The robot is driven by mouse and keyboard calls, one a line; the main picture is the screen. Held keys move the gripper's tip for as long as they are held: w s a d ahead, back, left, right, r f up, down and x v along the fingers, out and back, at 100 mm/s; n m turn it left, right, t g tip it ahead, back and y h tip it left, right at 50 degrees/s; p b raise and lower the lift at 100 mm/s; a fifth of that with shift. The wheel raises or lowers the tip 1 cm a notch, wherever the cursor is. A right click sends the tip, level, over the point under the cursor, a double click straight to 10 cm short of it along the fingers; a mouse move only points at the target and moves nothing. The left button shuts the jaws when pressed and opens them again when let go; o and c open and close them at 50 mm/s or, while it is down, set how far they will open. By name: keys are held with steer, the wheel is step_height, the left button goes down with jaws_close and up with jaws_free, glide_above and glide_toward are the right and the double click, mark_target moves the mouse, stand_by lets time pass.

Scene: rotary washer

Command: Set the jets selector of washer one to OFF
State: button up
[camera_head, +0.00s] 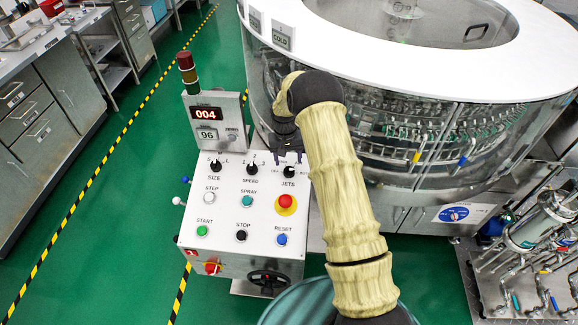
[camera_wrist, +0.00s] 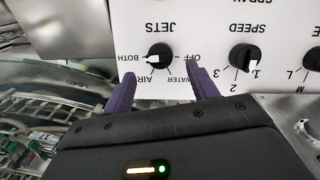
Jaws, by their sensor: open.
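The JETS selector (camera_head: 289,172) is a small black knob with a white pointer on the white control panel (camera_head: 225,218). The wrist view shows this knob (camera_wrist: 160,57) upside down, its white pointer at BOTH; OFF is printed on the opposite side, with AIR and WATER between. My gripper (camera_head: 288,156) is at the panel's upper right, close to the JETS knob. In the wrist view, its two purple fingers (camera_wrist: 160,76) are spread apart, with the knob in the gap between and beyond their tips. Nothing is held, and no contact with the knob shows.
SPEED (camera_head: 252,169) and SIZE (camera_head: 215,165) knobs sit left of JETS. A red emergency button (camera_head: 286,202) and several push buttons lie below. A display post (camera_head: 211,114) rises behind the panel. The round glass washer (camera_head: 430,130) stands behind my arm.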

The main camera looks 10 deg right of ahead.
mark_target(289, 168)
step_height(289, 168, down, 5)
steer(key=shift+d+f+p, duration=0.15)
steer(key=shift+f+p, duration=0.05)
steer(key=shift+p, duration=0.25)
steer(key=c, duration=1)
